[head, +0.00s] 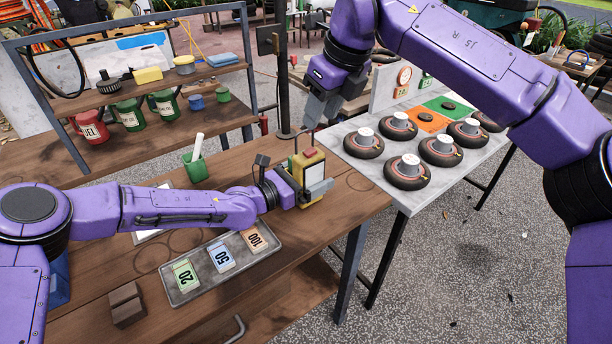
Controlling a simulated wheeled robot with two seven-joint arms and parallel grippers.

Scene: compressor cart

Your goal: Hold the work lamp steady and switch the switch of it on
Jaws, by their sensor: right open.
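The work lamp (300,167) is a small yellow box with a pale front panel, standing upright near the right end of the wooden bench. A red part (309,153), which looks like its switch, is on top. My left gripper (312,188) reaches in from the left and is shut on the lamp, one grey finger across its front; the other finger is hidden. My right gripper (309,122) is open and empty, pointing down just above the lamp's top, apart from the red part. Whether the lamp is lit cannot be told.
A metal tray (185,293) with cards marked 20, 50 and 100 lies in front of my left arm. A green cup (195,168) stands behind it. A grey table (425,200) with several wheels is on the right. A shelf (150,90) with cans stands at the back left.

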